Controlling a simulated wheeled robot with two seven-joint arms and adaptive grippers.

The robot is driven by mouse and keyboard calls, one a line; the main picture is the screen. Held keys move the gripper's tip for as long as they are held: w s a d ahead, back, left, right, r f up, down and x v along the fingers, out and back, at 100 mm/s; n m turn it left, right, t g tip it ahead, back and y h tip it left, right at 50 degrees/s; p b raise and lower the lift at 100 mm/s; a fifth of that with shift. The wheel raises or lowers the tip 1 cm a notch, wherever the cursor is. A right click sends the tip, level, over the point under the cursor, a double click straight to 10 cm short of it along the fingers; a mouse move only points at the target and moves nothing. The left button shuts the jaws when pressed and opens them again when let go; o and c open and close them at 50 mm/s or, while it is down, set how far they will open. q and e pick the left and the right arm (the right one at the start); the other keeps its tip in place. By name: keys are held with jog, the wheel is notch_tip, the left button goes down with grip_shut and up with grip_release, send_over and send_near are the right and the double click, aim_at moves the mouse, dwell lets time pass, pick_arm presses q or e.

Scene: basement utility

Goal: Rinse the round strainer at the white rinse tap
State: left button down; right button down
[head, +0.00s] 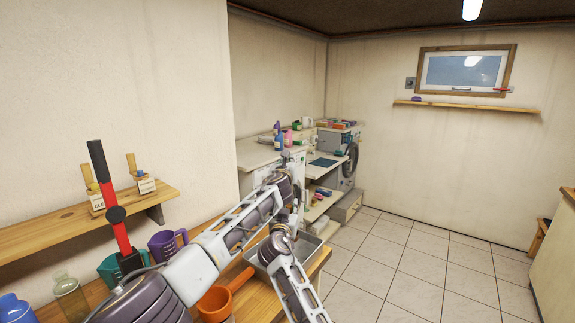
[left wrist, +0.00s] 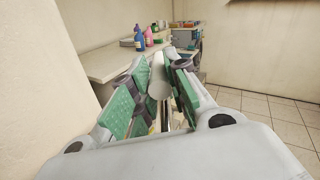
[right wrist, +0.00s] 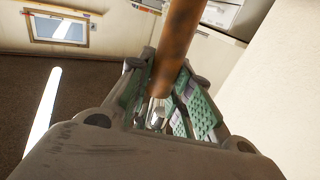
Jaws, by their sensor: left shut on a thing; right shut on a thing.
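My left gripper (left wrist: 160,88) is shut on a pale rounded thing (left wrist: 158,76) between its green pads. I cannot tell whether this is the rinse tap. My right gripper (right wrist: 167,112) is shut, with an orange-brown rod (right wrist: 178,40) running in between its fingers. In the head view an orange round vessel (head: 214,301) with a long handle is at the bench front, beside my arm. I cannot tell whether it is the strainer. My arm links hide much of the bench there.
A metal basin (head: 318,228) is partly hidden at the bench's right end. A purple jug (head: 163,246), a teal jug (head: 110,270) and a red-and-black upright tool (head: 118,235) stand on the left. The tiled floor (head: 420,265) on the right is clear.

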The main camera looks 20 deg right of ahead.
pick_arm(q)
jog(key=shift+s+d+f, duration=0.1)
jog(key=shift+d, duration=0.05)
jog(key=shift+s+d+f+y, duration=0.25)
jog(key=shift+d+f+y, duration=0.15)
jog(key=shift+f, duration=0.1)
jog(key=shift+d+n, duration=0.1)
jog(key=shift+n, duration=0.2)
jog(key=shift+r+n+t+y, duration=0.3)
jog(key=shift+y, duration=0.1)
dwell(0.5)
jog(key=c, duration=1.3)
grip_release()
jog(key=shift+a+r, duration=0.2)
jog(key=shift+a, duration=0.2)
jog(key=shift+v, duration=0.8)
jog(key=shift+s+a, duration=0.2)
jog(key=shift+s, duration=0.35)
jog(key=shift+v, duration=4.3)
